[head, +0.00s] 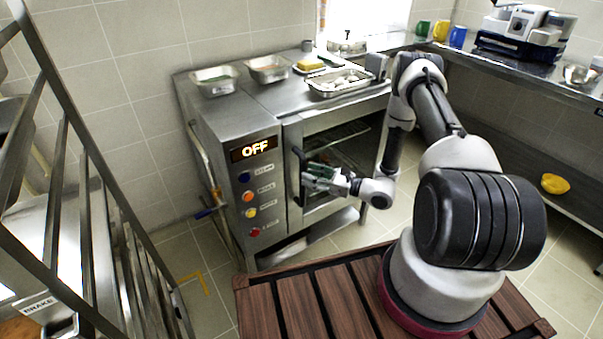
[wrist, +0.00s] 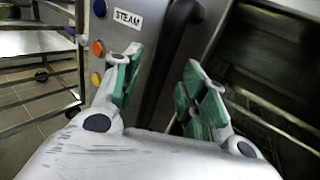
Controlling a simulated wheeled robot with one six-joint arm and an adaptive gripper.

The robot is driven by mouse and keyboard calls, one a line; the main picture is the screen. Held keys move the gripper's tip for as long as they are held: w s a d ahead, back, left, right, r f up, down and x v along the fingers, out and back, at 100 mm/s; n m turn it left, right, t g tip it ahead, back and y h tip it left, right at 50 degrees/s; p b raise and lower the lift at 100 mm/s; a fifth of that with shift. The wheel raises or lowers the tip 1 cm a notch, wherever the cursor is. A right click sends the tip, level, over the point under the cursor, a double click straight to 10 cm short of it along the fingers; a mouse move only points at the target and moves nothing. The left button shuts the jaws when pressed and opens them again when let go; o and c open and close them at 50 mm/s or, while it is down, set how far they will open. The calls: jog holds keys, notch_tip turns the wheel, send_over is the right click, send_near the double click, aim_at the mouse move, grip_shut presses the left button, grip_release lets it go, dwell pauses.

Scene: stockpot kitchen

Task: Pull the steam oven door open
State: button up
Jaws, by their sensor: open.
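The steam oven (head: 225,115) stands against the wall, with a lit OFF display and a column of coloured buttons. Its glass-fronted door (head: 340,150) looks shut. The black vertical door handle (head: 296,160) is on the door's left side. My gripper (head: 310,176), with green finger pads, is at the handle's right in the head view. In the wrist view my gripper (wrist: 160,78) is open, and the dark handle (wrist: 172,45) shows between the two fingers. I cannot tell whether either finger touches it. The handle's lower part is hidden behind my gripper.
Metal trays (head: 338,82) and pans of food stand on the oven top. A metal rack (head: 90,180) fills the left side. A counter (head: 510,70) with mugs and a machine runs along the right. Tiled floor lies in front of the oven.

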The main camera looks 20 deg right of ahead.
jog(key=x, duration=0.3)
jog(key=shift+w+a, duration=0.2)
jog(key=shift+c, duration=0.4)
grip_shut()
